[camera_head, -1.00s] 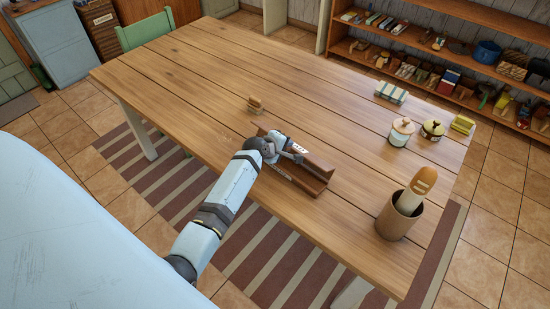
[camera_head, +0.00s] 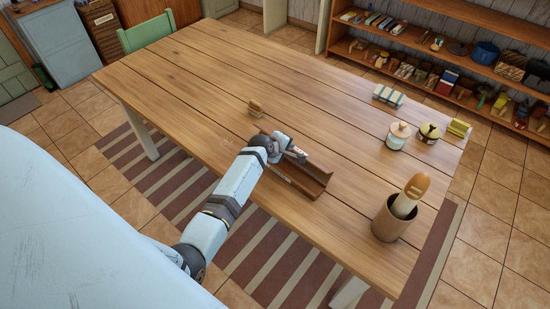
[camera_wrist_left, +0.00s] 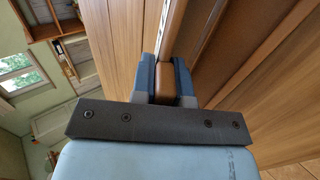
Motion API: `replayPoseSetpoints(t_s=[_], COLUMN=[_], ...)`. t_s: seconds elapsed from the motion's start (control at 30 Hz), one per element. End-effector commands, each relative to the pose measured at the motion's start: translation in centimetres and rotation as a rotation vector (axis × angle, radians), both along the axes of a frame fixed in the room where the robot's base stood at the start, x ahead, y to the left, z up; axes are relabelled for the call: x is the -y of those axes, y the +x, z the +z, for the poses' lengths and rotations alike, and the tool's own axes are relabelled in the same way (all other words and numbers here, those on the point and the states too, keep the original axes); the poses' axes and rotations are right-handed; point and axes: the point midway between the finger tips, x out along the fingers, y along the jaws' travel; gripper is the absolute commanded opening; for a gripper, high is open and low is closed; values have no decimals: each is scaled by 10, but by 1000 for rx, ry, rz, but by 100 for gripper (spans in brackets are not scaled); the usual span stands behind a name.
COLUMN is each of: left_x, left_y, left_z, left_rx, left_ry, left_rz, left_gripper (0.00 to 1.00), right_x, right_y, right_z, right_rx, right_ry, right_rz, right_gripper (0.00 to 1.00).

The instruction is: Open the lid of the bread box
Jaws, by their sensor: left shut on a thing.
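The bread box (camera_head: 316,174) is a small brown wooden box on the table, near its front edge. My left gripper (camera_head: 298,153) is at the box's upper side, and my arm hides much of its left part. In the left wrist view, my left gripper's blue fingers (camera_wrist_left: 166,82) are closed on both sides of a rounded brown wooden piece (camera_wrist_left: 166,84), which looks like part of the bread box lid. How far the lid is open cannot be told. My right gripper is in neither view.
The wooden table (camera_head: 215,85) is mostly clear. A brown cup with a loaf-topped item (camera_head: 391,222) stands to the right. Two jars (camera_head: 398,136) and a striped bundle (camera_head: 388,96) are farther back.

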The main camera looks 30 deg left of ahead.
Motion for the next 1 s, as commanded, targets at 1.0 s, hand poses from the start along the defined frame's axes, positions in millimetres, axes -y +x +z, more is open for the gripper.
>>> replayPoseSetpoints(t_s=[1.0], left_x=[2], left_y=[11], left_z=[2], left_rx=[-141], left_ry=[19], left_rz=[0], left_gripper=[1], right_x=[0], right_y=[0], right_z=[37], right_rx=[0], right_ry=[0], right_rz=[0], right_gripper=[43])
